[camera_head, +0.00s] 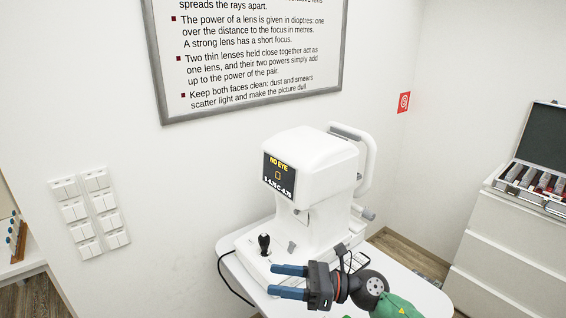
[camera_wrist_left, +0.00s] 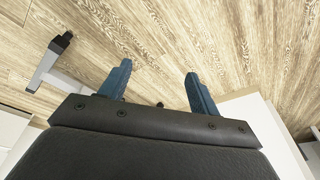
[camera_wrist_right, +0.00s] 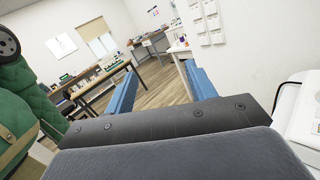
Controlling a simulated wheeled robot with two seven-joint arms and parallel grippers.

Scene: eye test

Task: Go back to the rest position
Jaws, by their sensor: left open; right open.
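My right gripper (camera_head: 272,281) is at the lower middle of the head view, in front of the white eye-test machine (camera_head: 310,165). Its two blue fingers are apart and point left, with nothing between them. In the right wrist view the right gripper (camera_wrist_right: 161,70) is also open and empty, facing the room. My left gripper is outside the head view. In the left wrist view the left gripper (camera_wrist_left: 158,70) is open and empty, with wooden floor beyond its fingers.
The machine stands on a white table (camera_head: 405,280), with a black joystick (camera_head: 264,243) close to my right gripper. A drawer cabinet (camera_head: 510,250) bearing an open lens case (camera_head: 535,180) is at the right. The right wrist view shows a wooden table (camera_wrist_right: 100,88) farther off, with floor between.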

